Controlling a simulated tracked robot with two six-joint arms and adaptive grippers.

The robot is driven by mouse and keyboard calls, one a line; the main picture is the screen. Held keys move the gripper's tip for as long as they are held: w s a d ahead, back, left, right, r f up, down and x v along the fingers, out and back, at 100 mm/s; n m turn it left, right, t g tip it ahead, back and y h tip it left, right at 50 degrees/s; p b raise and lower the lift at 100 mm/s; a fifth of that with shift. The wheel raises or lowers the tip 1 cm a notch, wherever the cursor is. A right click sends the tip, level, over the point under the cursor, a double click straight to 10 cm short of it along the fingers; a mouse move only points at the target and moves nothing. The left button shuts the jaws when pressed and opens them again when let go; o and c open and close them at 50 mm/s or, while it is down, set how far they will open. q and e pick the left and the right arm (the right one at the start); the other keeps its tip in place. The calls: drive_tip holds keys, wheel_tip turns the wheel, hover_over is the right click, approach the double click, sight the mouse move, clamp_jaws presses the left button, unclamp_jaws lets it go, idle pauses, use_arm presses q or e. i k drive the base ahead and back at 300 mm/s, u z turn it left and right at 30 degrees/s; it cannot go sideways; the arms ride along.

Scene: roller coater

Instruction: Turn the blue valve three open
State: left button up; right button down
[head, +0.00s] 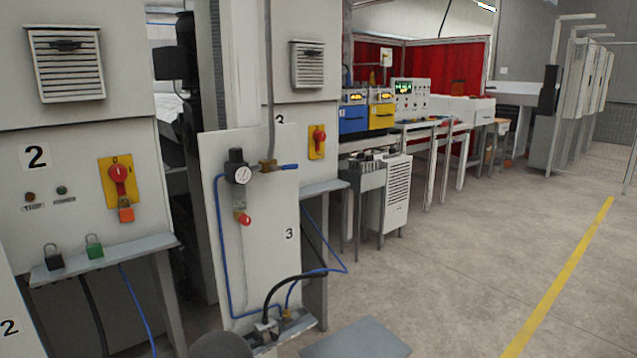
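The blue valve (289,167) has a small blue lever on a brass body (268,165) on the pale panel marked 3 (270,215). The lever points right and lies about level. A grey pipe (270,80) comes down to the brass body from above. A round pressure gauge (242,174) with a black regulator sits just left of the valve. A red knob (245,219) is below the gauge. Neither of my grippers is in view.
Cabinet 2 (75,190) on the left has a red-yellow switch (118,180) and a shelf with padlocks. Another red-yellow switch (317,141) is right of the panel. Blue hose (222,250) runs down the panel. The floor (480,240) to the right is clear.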

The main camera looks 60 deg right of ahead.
sight(295, 166)
drive_tip(key=z, duration=0.3)
drive_tip(key=i, duration=0.6)
drive_tip(key=z, duration=0.85)
drive_tip(key=i, duration=0.75)
drive_tip(key=z, duration=0.35)
drive_tip(key=k, duration=0.85)
drive_tip(key=z, duration=0.2)
drive_tip(key=i, duration=0.8)
